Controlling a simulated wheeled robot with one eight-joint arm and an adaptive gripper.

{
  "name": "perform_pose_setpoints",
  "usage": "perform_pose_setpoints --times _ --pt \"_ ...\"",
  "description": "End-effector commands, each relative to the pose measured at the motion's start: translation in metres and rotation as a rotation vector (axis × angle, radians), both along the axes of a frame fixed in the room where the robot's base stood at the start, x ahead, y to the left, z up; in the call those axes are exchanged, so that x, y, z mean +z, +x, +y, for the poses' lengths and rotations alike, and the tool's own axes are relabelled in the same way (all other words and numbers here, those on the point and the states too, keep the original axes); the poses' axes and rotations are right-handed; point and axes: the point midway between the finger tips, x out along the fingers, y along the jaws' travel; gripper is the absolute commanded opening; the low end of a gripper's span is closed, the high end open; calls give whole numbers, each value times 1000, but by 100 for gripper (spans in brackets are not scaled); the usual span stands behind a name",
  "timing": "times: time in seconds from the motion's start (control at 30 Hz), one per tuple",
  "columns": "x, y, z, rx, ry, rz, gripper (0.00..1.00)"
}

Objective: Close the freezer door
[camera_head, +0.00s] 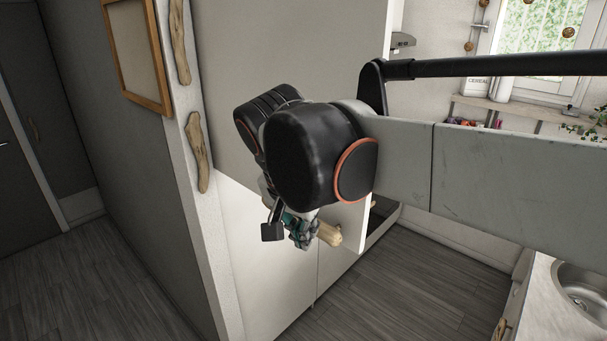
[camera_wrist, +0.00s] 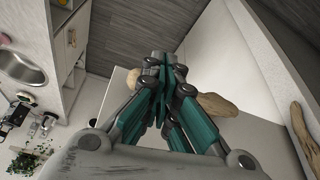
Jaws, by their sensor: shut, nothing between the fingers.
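The lower white door panel (camera_head: 262,265), which I take for the freezer door, is below a taller white panel. A bright strip shows along its right side, but how far it stands open is hard to tell. My gripper (camera_head: 300,230) is shut and empty in front of this panel, with a pale driftwood handle (camera_head: 331,236) just beyond it. In the wrist view, my closed fingers (camera_wrist: 162,62) overlap the driftwood handle (camera_wrist: 217,104), and I cannot tell whether they touch it. The arm's black joint hides part of the panels.
Two driftwood handles, upper (camera_head: 180,42) and lower (camera_head: 197,152), are on the pale strip at left. A sink (camera_head: 585,292) and worktop are at right. The wood floor (camera_head: 415,285) is clear between. A framed picture (camera_head: 135,50) hangs on the left wall.

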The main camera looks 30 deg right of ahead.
Motion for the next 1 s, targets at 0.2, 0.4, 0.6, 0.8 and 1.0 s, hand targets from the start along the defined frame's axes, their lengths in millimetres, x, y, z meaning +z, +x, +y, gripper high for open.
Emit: perform_pose_setpoints --times 0.2,0.4,0.6,0.8,1.0 --pt "65 10 -3 -169 -25 4 0" --pt "77 12 -5 -230 -37 3 0" --pt "60 14 -12 -234 -37 3 0" --pt "29 18 -23 -233 -36 4 0" --pt "-2 23 -35 -233 -36 3 0"
